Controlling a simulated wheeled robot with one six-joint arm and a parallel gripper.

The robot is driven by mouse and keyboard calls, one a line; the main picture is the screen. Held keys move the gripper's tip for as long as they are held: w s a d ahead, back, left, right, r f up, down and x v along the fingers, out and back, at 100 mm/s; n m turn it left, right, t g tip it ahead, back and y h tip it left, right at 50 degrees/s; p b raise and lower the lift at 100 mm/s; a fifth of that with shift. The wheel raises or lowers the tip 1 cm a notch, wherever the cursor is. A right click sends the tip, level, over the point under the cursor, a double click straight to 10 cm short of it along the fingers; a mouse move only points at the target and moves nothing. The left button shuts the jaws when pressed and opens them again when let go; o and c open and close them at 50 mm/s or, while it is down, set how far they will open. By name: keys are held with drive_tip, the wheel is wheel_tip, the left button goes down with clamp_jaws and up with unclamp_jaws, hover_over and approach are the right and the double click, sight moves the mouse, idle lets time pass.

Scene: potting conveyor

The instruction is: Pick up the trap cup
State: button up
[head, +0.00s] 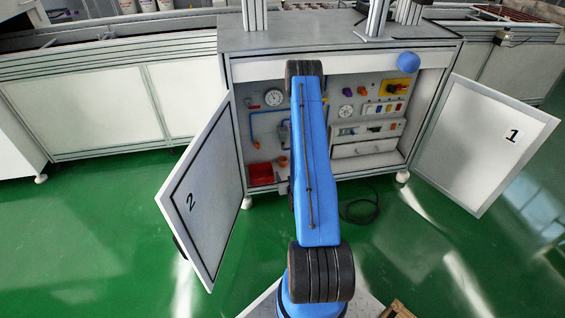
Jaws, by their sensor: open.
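I cannot clearly make out a trap cup. A small orange piece (283,161) sits low on the left inside the open cabinet, close to a blue pipe (256,132); I cannot tell whether it is the trap cup. A red bin (260,174) stands below it on the cabinet floor. My blue arm rises across the middle of the head view and covers part of the cabinet's inside. My gripper does not show.
The cabinet (340,42) has door 2 (208,190) swung out left and door 1 (480,145) swung out right. A gauge (274,98), switches and a drawer (365,149) fill its back. A dark cable (360,212) lies on the green floor. A blue ball (408,62) shows at the upper right.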

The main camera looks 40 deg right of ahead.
wheel_tip(320, 180, down, 2)
drive_tip(key=s, duration=0.1)
approach(284, 163)
drive_tip(key=shift+h, duration=0.4)
drive_tip(key=x, duration=0.4)
drive_tip(key=shift+w+a+f, duration=0.2)
drive_tip(key=shift+w+a, duration=0.1)
drive_tip(key=shift+w, duration=0.15)
drive_tip(key=shift+x, duration=2.7)
drive_tip(key=shift+s+d+f, duration=0.15)
drive_tip(key=shift+s+d, duration=0.05)
drive_tip(key=shift+c, duration=0.4)
drive_tip(key=c, duration=1.1)
drive_tip(key=shift+c, duration=0.2)
